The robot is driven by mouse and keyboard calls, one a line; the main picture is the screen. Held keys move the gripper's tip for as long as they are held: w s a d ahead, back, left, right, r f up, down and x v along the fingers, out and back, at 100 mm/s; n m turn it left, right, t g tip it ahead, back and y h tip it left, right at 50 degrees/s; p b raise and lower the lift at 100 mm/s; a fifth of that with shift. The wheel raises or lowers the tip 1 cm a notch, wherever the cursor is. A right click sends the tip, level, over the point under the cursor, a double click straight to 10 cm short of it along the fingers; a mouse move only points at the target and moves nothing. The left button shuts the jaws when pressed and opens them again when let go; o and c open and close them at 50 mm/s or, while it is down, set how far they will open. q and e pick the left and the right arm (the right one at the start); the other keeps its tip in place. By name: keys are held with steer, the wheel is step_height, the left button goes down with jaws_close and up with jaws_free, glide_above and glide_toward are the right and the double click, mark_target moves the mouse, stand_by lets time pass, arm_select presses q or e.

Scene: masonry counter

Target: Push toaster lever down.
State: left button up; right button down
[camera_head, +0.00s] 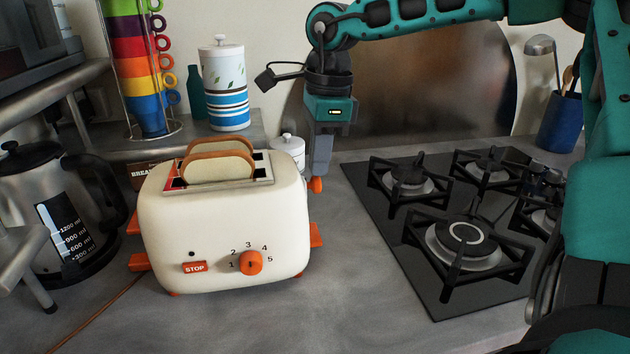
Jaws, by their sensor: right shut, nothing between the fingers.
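A cream toaster (215,235) stands on the counter, with two slices of bread (218,168) sticking up out of its slots. Its front has an orange dial (251,263) and a red STOP button (194,267). Orange tabs stick out at both ends. On the right end are an upper orange knob (316,185) and a lower orange tab (317,235). My right gripper (319,172) is shut and empty, pointing down just above the upper knob. I cannot tell whether they touch. My left gripper is out of view.
A black gas stove (400,240) lies to the right. A glass kettle (75,225) stands to the left. Behind are stacked coloured cups (140,60), a striped canister (224,90) and a small white jar (288,148). The counter before the toaster is clear.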

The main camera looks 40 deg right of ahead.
mark_target(321, 190)
step_height(321, 190, down, 3)
steer(key=b, duration=0.2)
steer(key=shift+b, duration=0.35)
step_height(321, 190, down, 4)
steer(key=b, duration=0.3)
steer(key=shift+r, duration=0.3)
steer(key=shift+s+d+r, duration=0.1)
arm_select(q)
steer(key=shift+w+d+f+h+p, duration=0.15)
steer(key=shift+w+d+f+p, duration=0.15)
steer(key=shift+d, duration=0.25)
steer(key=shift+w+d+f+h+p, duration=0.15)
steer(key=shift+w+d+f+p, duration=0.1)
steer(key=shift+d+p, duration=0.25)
arm_select(e)
steer(key=shift+s+d+r, duration=0.2)
steer(key=shift+s+d, duration=0.15)
steer(key=shift+d, duration=0.25)
steer(key=shift+s+d+r, duration=0.2)
steer(key=shift+s+d, duration=0.1)
steer(key=shift+d, duration=0.3)
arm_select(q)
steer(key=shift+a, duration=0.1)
